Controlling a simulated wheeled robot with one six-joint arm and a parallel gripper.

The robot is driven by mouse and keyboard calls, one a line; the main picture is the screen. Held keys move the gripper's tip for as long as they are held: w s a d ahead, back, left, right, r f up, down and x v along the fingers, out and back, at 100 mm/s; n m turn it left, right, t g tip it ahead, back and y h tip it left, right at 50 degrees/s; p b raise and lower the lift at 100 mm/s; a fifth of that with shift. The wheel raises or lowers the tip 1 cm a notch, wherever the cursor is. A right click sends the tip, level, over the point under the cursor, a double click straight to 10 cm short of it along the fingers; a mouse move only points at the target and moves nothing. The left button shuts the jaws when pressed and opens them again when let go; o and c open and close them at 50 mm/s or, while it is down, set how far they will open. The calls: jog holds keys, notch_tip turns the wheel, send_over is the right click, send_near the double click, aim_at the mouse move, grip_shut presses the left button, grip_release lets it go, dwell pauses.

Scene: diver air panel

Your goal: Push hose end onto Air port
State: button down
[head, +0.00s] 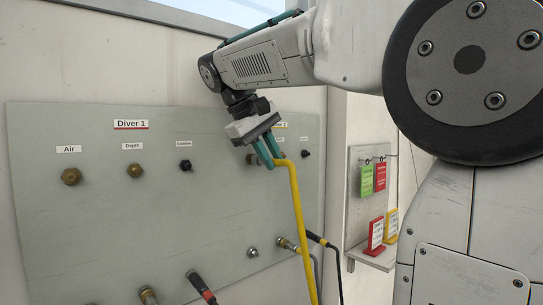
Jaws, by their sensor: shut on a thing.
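The brass Air port (71,177) is at the left of the grey panel, under the label "Air" and left of the "Diver 1" heading. My gripper (270,155) is in front of the right part of the panel, far to the right of that port. Its teal fingers are shut on the upper end of a yellow hose (298,222). The hose bends at the gripper and hangs down out of the picture. The hose's tip is hard to make out among the fingers. My gripper and wrist hide part of the "Diver 2" labels.
The Depth port (135,171) and a black port (185,165) lie right of the Air port. A brass port (252,158) is close behind my gripper. Hose ends (203,288) stand along the panel's bottom. A shelf with tags (372,250) is at right.

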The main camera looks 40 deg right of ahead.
jog(key=shift+w, duration=0.35)
dwell(0.3)
jog(key=c, duration=1.3)
grip_release()
jog(key=shift+w, duration=0.1)
jog(key=s+v, duration=0.1)
jog(key=v, duration=0.7)
jog(key=s+a+f+t+y, duration=0.1)
jog(key=s+a+f+y, duration=0.1)
jog(key=s+f, duration=0.5)
jog(key=s+a+f+y, duration=0.2)
jog(key=s+a+f, duration=0.2)
jog(key=f, duration=1.1)
jog(key=s+a+f+t+y, duration=0.1)
jog(key=s+a+f, duration=0.2)
jog(key=s+f, duration=0.7)
jog(key=shift+s+a+f+t+y, duration=0.3)
jog(key=shift+f+y, duration=0.1)
jog(key=shift+f, duration=0.05)
